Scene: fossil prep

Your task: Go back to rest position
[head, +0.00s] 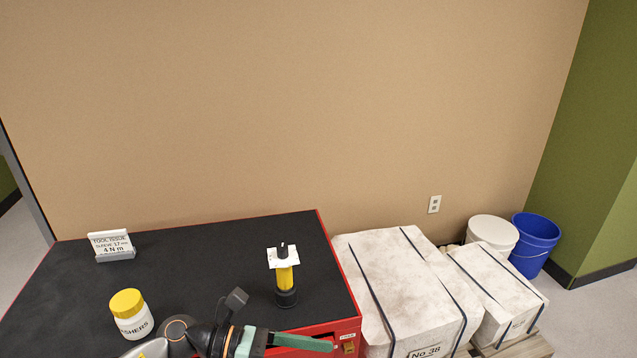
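One arm comes in from the bottom left and reaches right along the front of the black-topped cabinet (190,262). I take it as my left one. Its gripper (318,344) points right, with teal finger parts low in the view, near the cabinet's front right corner. The fingers show nearly side-on, so their gap is not clear, and nothing held is seen. My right gripper is not in view. A yellow and black tool (285,276) with a white plate near its top stands upright on the cabinet, behind and apart from the gripper.
A white jar with a yellow lid (127,303) stands close behind the arm. A sign (111,245) stands at the back left. Strapped white blocks (405,290), a white bucket (493,232) and a blue bucket (534,245) are at right. The cabinet's back middle is clear.

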